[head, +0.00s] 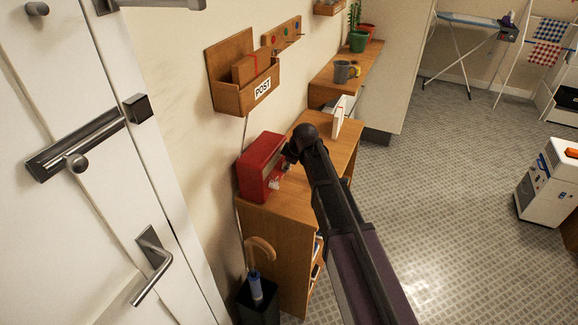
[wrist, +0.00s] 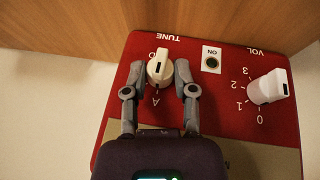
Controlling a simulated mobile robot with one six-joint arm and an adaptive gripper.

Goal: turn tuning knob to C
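The red radio (head: 260,162) stands on the wooden cabinet by the wall. In the wrist view its red panel (wrist: 215,115) appears upside down. The cream tuning knob (wrist: 160,68) is under the word TUNE, with a small dark mark on its face. A letter A shows beside it towards my gripper, and a partly covered letter, perhaps D, on the other side. I see no C. My gripper (wrist: 160,78) is open, one finger on each side of the tuning knob; whether either touches it I cannot tell. In the head view my arm hides part of the radio.
A cream volume knob (wrist: 268,88) with numbers and an ON button (wrist: 211,60) sit right of the tuning knob. A wooden post box (head: 245,85) hangs above the radio. White books (head: 340,118) stand on the cabinet behind my arm.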

